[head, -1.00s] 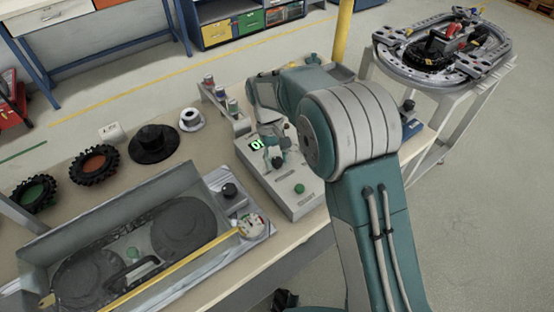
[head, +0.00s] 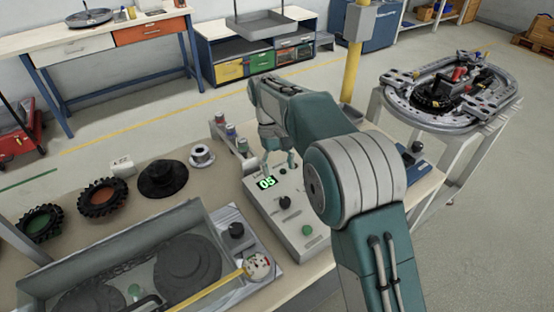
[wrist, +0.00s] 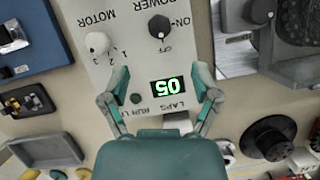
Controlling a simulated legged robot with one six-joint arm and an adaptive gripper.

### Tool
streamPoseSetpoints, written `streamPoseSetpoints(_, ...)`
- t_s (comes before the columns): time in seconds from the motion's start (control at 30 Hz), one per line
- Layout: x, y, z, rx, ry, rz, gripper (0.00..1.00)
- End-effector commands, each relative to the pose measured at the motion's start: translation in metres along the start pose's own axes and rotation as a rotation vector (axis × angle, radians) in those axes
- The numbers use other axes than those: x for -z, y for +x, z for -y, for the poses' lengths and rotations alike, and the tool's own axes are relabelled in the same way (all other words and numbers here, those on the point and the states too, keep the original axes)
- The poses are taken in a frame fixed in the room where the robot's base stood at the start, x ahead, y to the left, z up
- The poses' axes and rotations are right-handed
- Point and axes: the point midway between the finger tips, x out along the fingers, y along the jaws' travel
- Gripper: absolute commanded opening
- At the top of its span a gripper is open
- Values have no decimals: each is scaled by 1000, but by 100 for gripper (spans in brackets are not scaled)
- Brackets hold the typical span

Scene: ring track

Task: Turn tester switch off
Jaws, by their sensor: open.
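The tester (head: 287,238) is a pale box on the bench, with a lit green "05" display (head: 267,182). In the wrist view, its panel (wrist: 134,50) appears upside down. The black POWER switch knob (wrist: 160,26) has ON and OFF lettering; a pale mark on it points down in the picture, near OFF. A black knob (head: 284,202) also shows in the head view. The pale MOTOR knob (wrist: 97,43) is left of the POWER knob. My gripper (wrist: 160,80) is open and empty above the display end; its fingers straddle the display, apart from the POWER knob.
Small spools (head: 231,131) stand on a rack behind the tester. A grey tray (head: 130,258) with dark discs, tyres (head: 102,197) and a black hub (head: 163,179) lie left. A ring track (head: 450,98) stands on a separate table at right. A yellow post (head: 353,72) rises behind.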

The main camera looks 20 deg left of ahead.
Motion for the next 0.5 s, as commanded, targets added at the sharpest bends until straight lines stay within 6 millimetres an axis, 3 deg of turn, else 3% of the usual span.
streamPoseSetpoints(0.2, 1, -21, 0, 0, 0, -1, 79)
streamPoseSetpoints(0.5, 0, -23, 0, 0, 0, 1, 79)
